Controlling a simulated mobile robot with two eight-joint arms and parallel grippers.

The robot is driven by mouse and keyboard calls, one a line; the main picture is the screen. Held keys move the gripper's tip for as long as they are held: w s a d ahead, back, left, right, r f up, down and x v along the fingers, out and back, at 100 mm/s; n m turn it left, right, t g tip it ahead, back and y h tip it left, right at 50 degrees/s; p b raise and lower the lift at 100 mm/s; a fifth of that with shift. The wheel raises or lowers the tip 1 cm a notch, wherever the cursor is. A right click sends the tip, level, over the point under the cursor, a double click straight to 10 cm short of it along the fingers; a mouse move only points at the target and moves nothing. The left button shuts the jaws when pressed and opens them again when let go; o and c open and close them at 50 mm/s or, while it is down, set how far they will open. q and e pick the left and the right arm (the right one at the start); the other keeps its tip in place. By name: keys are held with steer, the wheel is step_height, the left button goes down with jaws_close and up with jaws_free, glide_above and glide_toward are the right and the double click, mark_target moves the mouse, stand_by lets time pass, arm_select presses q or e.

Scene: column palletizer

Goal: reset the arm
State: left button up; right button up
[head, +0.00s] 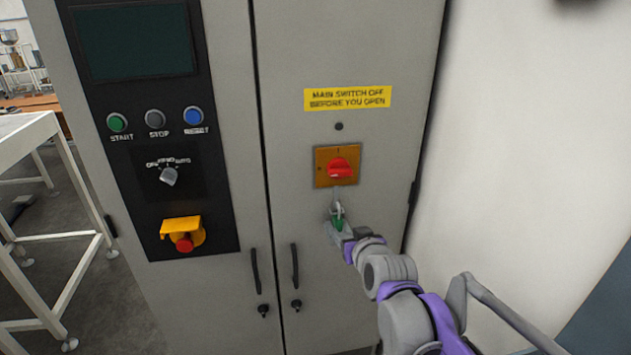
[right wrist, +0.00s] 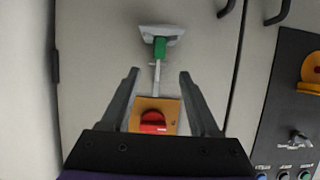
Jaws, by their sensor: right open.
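My right gripper (head: 341,228) is in front of the cabinet door, just below the red rotary main switch (head: 340,167) on its orange plate. In the right wrist view the gripper (right wrist: 159,72) is open, its fingers apart on either side of a thin pale shank. This shank runs from the switch (right wrist: 153,122) to a green padlock-like body (right wrist: 160,47) with a white tag (right wrist: 160,32) behind it. The green piece (head: 337,211) also shows at the gripper in the head view, partly hidden. Whether a finger touches it I cannot tell. My left gripper is not in view.
The black control panel (head: 159,125) has a screen, start, stop and reset buttons, a selector and a red emergency stop (head: 184,242). Two door handles (head: 295,263) stick out low. A yellow warning label (head: 348,97) sits above the switch. A pale table frame (head: 75,235) stands left.

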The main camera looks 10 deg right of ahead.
steer(key=s+f+g, duration=0.2)
steer(key=s+f, duration=0.4)
steer(key=s, duration=0.3)
steer(key=s+f+g, duration=0.3)
steer(key=s+f, duration=0.3)
steer(key=s, duration=0.4)
steer(key=s+f+g, duration=0.2)
steer(key=s+f, duration=0.4)
steer(key=s, duration=0.4)
steer(key=shift+s+d+g, duration=0.15)
steer(key=shift+d+g, duration=0.05)
steer(key=shift+g, duration=0.2)
steer(key=shift+r, duration=0.1)
steer(key=shift+c, duration=0.4)
